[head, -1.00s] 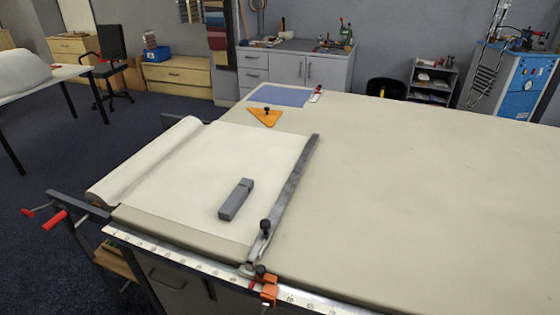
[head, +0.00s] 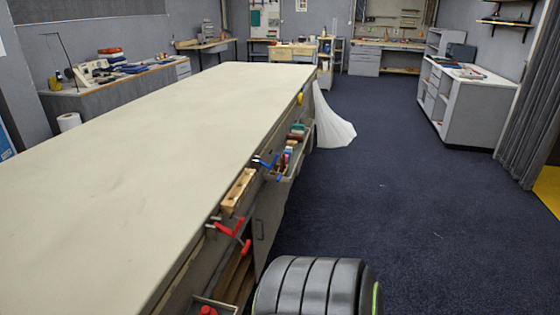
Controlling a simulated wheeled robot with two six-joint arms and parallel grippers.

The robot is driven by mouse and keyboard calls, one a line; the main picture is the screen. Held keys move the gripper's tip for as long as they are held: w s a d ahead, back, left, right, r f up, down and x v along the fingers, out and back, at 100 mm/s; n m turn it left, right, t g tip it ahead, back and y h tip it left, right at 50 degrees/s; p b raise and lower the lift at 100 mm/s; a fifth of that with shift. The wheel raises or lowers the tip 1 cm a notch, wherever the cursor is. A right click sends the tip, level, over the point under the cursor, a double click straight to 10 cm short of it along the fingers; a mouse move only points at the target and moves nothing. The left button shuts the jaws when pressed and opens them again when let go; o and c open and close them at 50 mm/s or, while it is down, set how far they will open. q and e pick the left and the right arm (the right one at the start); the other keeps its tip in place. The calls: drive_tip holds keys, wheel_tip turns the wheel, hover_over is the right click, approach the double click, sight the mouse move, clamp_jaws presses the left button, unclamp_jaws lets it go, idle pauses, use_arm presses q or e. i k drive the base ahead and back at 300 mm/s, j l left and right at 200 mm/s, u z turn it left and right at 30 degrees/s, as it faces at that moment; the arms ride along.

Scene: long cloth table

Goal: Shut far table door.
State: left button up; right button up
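The long cloth table (head: 150,130) runs from the lower left to the back centre, and its right side faces the aisle. A grey door panel (head: 270,212) with a dark handle (head: 259,230) shows low on that side, below the trays. It is seen at a steep angle, and I cannot tell how far it stands open. An open compartment with wooden shelves (head: 233,277) lies nearer to me, beside the panel. Neither of my grippers is in view.
Trays with a wooden block (head: 238,190) and small tools (head: 290,152) sit along the table side. Red-handled clamps (head: 229,228) stick out there. White cloth (head: 332,125) hangs to the floor at the far end. The blue carpet (head: 420,220) to the right is clear.

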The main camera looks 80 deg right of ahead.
sight(266, 219)
drive_tip(key=l+z, duration=0.15)
drive_tip(key=z, duration=3.15)
drive_tip(key=i, duration=4.85)
drive_tip(key=i+u, duration=0.15)
drive_tip(key=i, duration=0.6)
drive_tip(key=i+l+u, duration=0.2)
drive_tip(key=i, duration=0.5)
drive_tip(key=u, duration=1.75)
drive_tip(key=l, duration=0.1)
